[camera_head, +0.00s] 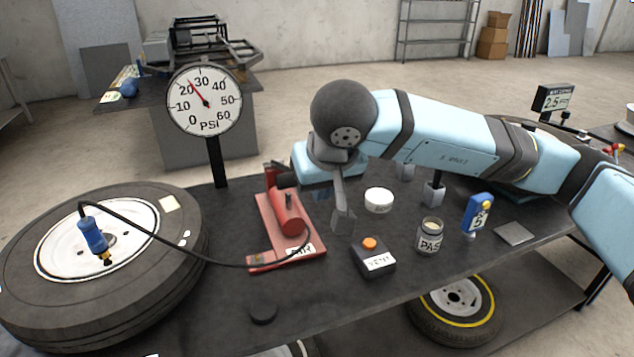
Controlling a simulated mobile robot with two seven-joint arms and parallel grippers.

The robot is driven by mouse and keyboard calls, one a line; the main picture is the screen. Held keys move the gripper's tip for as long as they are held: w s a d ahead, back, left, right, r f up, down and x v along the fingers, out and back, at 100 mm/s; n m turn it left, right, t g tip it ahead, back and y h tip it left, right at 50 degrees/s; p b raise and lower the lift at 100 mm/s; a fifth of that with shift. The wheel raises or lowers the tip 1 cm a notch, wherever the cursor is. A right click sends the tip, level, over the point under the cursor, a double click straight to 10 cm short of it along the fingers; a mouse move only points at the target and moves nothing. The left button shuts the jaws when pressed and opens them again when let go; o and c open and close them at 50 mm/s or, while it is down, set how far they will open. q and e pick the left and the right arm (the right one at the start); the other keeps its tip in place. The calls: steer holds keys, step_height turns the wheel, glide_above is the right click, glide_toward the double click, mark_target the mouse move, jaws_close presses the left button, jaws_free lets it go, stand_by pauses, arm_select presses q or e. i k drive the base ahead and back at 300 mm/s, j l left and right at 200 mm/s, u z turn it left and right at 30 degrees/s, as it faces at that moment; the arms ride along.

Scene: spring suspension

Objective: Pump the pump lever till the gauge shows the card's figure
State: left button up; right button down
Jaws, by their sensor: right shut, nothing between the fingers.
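The red pump (287,213) sits on the bench on a red base labelled AIR. A dark grip, apparently the pump lever's end (286,180), shows at its top, beside my right gripper's body. My right gripper (342,222) is shut and empty, pointing down just right of the pump. My left gripper is out of view.
A hose runs from the pump to a blue fitting (94,236) on the tyre (180,246) at left. A button box (373,257), white tub (379,200), PAS-labelled jar (430,236) and grey pad (515,233) stand to the right. A black disc (263,313) lies in front.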

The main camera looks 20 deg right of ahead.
mark_target(285, 169)
steer(key=i+l+u, duration=0.1)
steer(key=l+u, duration=0.25)
steer(key=i+l+u, duration=0.1)
steer(key=l+u, duration=0.15)
steer(key=u, duration=0.15)
steer(key=l+u, duration=0.35)
